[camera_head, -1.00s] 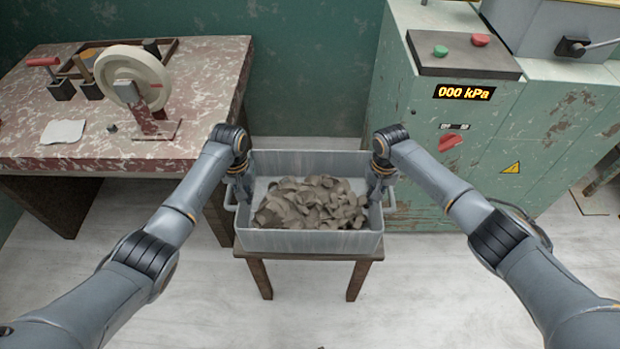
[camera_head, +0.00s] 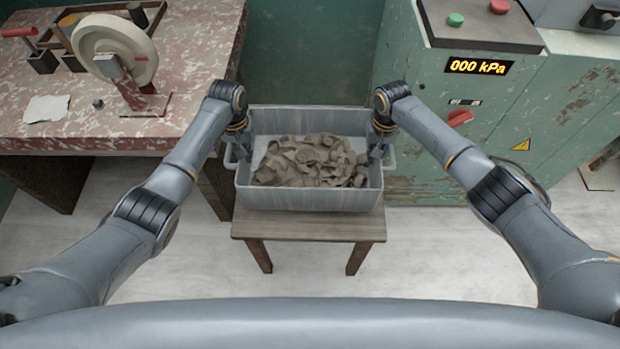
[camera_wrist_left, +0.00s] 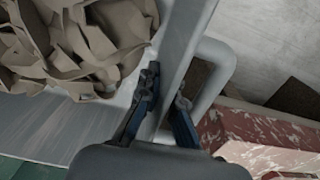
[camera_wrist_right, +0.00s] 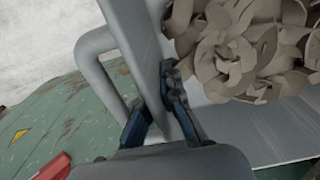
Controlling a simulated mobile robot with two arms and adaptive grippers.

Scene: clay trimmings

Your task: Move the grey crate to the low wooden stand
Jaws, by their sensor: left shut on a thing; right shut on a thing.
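The grey crate (camera_head: 310,200) is in the middle of the head view, level and heaped with clay trimmings (camera_head: 312,162). It is over the low wooden stand (camera_head: 310,228), whose front strip and front legs show below it. I cannot tell whether the crate touches the stand top or is held just above it. My left gripper (camera_head: 245,158) is shut on the crate's left wall; the left wrist view shows its fingers on both sides of that wall, beside a handle (camera_wrist_left: 214,72). My right gripper (camera_head: 376,156) is shut on the right wall, beside the other handle (camera_wrist_right: 92,62).
A red mottled table (camera_head: 90,125) with a pale wheel (camera_head: 115,48) stands close at the left. A green machine cabinet (camera_head: 470,120) with a "000 kPa" display stands close at the right. A green wall is behind. Pale floor in front of the stand is clear.

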